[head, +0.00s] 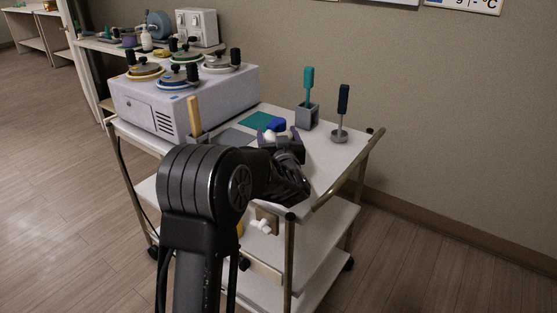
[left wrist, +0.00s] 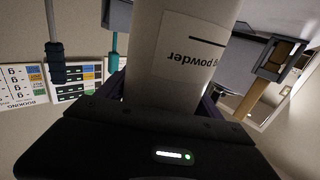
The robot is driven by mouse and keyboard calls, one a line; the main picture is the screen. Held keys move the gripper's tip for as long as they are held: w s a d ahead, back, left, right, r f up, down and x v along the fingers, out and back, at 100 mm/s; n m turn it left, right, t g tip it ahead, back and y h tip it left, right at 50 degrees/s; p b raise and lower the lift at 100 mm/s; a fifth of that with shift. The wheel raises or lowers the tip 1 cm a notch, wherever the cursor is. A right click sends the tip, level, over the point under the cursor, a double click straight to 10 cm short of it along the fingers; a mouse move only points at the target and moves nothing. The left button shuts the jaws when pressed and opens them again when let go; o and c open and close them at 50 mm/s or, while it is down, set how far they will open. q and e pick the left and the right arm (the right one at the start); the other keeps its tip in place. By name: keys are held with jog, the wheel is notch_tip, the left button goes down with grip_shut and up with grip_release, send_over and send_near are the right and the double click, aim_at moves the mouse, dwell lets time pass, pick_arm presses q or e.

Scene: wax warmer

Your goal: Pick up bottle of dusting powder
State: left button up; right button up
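The bottle of dusting powder (left wrist: 182,55) is white with a label whose word "powder" reads upside down in the left wrist view. It stands between the two purple-and-black fingers of my left gripper (left wrist: 165,95), with no gap visible on either side, so the gripper looks shut on it. In the head view my left gripper (head: 281,146) is over the cart top, with a small white part of the bottle (head: 270,137) showing. Its base is hidden, so I cannot tell whether it touches the cart. My right gripper is not in view.
The white wax warmer (head: 185,107) with several lidded pots stands on the cart's left. A blue item (head: 277,124) lies behind my gripper. A grey holder (head: 307,116) with a teal-handled tool and a dark-handled tool (head: 342,110) stand at the back right. The cart's right front is clear.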

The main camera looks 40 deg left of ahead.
pick_arm(q)
grip_shut()
dwell(0.7)
